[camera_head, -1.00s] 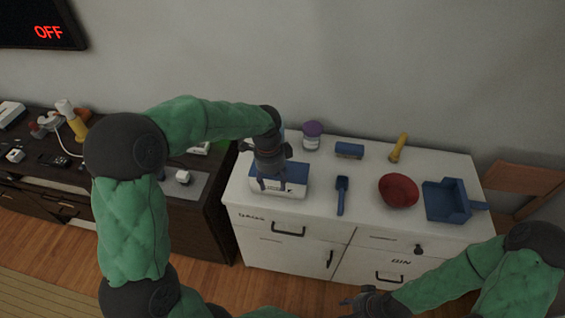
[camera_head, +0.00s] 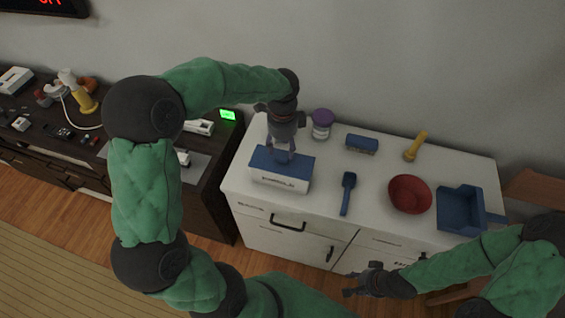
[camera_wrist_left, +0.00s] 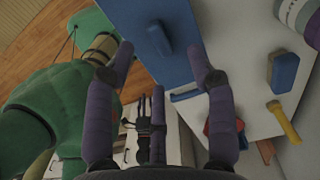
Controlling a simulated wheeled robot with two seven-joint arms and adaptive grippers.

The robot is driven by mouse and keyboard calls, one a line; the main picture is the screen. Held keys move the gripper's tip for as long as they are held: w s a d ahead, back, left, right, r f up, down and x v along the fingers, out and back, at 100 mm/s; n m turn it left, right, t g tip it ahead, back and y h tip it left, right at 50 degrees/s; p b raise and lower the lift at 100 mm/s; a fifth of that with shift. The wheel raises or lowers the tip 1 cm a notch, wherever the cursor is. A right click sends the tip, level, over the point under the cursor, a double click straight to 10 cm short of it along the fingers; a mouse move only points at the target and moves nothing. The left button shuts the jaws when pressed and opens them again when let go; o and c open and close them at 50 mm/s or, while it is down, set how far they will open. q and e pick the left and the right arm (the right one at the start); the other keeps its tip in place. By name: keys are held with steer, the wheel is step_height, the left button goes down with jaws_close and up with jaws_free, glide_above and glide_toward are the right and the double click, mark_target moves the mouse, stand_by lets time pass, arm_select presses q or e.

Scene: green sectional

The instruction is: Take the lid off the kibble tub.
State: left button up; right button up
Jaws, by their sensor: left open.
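The kibble tub (camera_head: 279,182) is a white box with dark lettering, too small to read, at the left end of the white cabinet top. Its blue lid (camera_head: 299,164) sits on it; the lid shows at the top of the left wrist view (camera_wrist_left: 180,68) with a raised blue handle (camera_wrist_left: 160,40). My left gripper (camera_head: 281,160) points down over the lid, open and empty. In the wrist view its fingers lie either side of the handle, apart from it. My right gripper (camera_head: 358,282) is low in front of the cabinet, with its fingers apart and nothing in them.
A purple-lidded jar (camera_head: 321,124) stands behind the tub. A blue scoop (camera_head: 347,192), a blue block (camera_head: 361,144), a yellow torch-like thing (camera_head: 415,146), a red bowl (camera_head: 409,194) and a blue dustpan-like tray (camera_head: 461,209) lie to the right. A dark cluttered sideboard (camera_head: 75,165) is at left.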

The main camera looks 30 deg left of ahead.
mark_target(281, 158)
arm_select(q)
steer(key=shift+s+a+f+b, duration=0.15)
steer(key=shift+f+b, duration=0.85)
steer(key=shift+f, duration=1.65)
jaws_close()
